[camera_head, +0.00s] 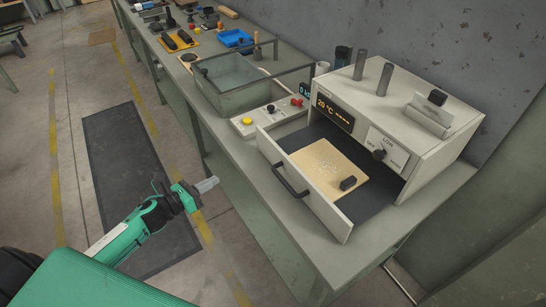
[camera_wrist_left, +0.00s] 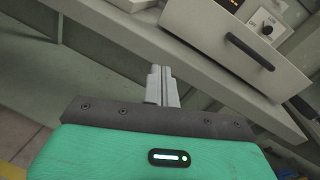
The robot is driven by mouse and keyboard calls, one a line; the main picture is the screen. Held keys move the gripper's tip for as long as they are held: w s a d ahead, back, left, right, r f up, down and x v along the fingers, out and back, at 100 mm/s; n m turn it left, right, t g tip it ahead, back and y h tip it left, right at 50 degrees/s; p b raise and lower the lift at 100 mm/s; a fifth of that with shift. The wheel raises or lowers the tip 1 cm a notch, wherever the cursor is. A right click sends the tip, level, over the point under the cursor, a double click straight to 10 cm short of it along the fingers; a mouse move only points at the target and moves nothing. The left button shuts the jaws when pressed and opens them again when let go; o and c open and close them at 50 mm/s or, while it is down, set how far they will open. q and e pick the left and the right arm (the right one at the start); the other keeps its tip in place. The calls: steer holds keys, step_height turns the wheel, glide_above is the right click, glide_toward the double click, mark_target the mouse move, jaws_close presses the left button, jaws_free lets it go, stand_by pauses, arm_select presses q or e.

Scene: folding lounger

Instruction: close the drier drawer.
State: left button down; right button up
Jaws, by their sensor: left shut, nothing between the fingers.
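The drier (camera_head: 455,138) is a pale box on the bench with a dark display, a knob and two grey posts on top. Its drawer (camera_head: 272,155) is pulled out toward the bench's front edge. The drawer has a dark bar handle (camera_head: 290,181). My left gripper (camera_head: 207,185) is shut and empty, left of the handle and apart from it. In the left wrist view the fingers (camera_wrist_left: 163,85) point up, and the handle (camera_wrist_left: 250,52) shows to their right. My right gripper is not seen.
The long bench (camera_head: 222,150) runs to the far left. A glass-walled tank (camera_head: 235,85) and a white control panel (camera_head: 272,117) with coloured knobs stand left of the drier. A blue tray (camera_head: 235,38) lies farther back. Open floor with a dark mat (camera_head: 130,175) is left of the bench.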

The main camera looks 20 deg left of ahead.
arm_select(q)
steer(key=d+r+m+h, duration=0.2)
steer(key=d+r+m, duration=0.2)
steer(key=r+m, duration=0.15)
steer(key=p, duration=0.5)
glide_toward(269, 151)
steer(key=shift+g, duration=0.4)
steer(key=x, duration=0.6)
steer(key=shift+w+r, duration=0.2)
steer(key=shift+w, duration=0.3)
steer(key=shift+d, duration=0.1)
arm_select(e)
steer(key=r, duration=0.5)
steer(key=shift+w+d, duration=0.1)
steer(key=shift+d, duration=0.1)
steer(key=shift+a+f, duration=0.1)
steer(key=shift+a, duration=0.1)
